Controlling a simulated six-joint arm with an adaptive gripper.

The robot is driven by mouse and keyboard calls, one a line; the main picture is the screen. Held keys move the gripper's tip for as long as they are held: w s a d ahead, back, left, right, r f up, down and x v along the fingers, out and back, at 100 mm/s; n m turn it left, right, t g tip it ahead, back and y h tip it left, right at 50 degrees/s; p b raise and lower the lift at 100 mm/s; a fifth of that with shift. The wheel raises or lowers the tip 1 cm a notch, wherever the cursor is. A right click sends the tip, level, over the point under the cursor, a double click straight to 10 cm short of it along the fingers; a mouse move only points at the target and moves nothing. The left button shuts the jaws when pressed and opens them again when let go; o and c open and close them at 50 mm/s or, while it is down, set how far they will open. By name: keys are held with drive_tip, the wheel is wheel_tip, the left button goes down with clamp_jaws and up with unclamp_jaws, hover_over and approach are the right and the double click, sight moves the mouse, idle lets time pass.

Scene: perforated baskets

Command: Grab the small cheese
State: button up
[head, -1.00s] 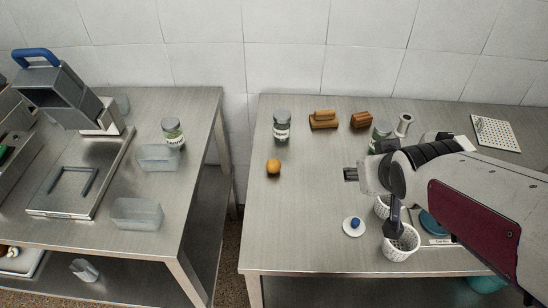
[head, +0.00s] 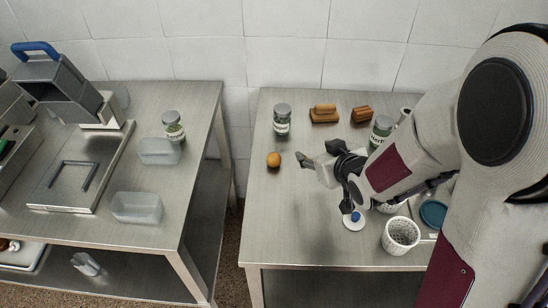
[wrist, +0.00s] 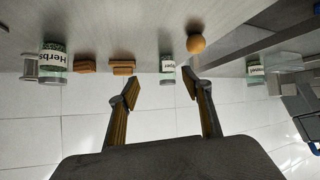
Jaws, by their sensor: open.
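No piece is plainly recognisable as the small cheese. Two orange-brown blocks stand at the back of the right table: a larger stepped one (head: 324,114) and a smaller one (head: 362,114). The wrist view shows the larger block (wrist: 123,68) and the smaller block (wrist: 86,66) upside down. A small round orange piece (head: 273,159) lies nearer the table's left edge, and it also shows in the wrist view (wrist: 196,43). My gripper (head: 323,186) is open and empty over the middle of the table, right of the round piece and in front of the blocks. Its spread fingers (wrist: 161,88) touch nothing.
A labelled jar (head: 282,120) stands left of the blocks, and a herb jar (head: 381,132) stands to their right. A white perforated basket (head: 401,235) and a white lid with a blue knob (head: 354,220) sit near the front. The table's left front is clear.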

sight(277, 159)
drive_tip(key=a+f+y, duration=0.1)
drive_tip(key=a, duration=0.1)
drive_tip(key=a+f+y, duration=0.1)
drive_tip(key=a+f, duration=0.1)
drive_tip(key=a+f+n+y, duration=0.1)
drive_tip(key=a+f, duration=0.1)
drive_tip(key=shift+w+f, duration=0.15)
drive_tip(key=shift+w, duration=0.15)
drive_tip(key=shift+s+a+f+y, duration=0.1)
drive_tip(key=shift+a+f+y, duration=0.2)
drive_tip(key=shift+a, duration=0.2)
drive_tip(key=shift+x, duration=1.3)
drive_tip(key=shift+x, duration=2.6)
drive_tip(key=c, duration=1.1)
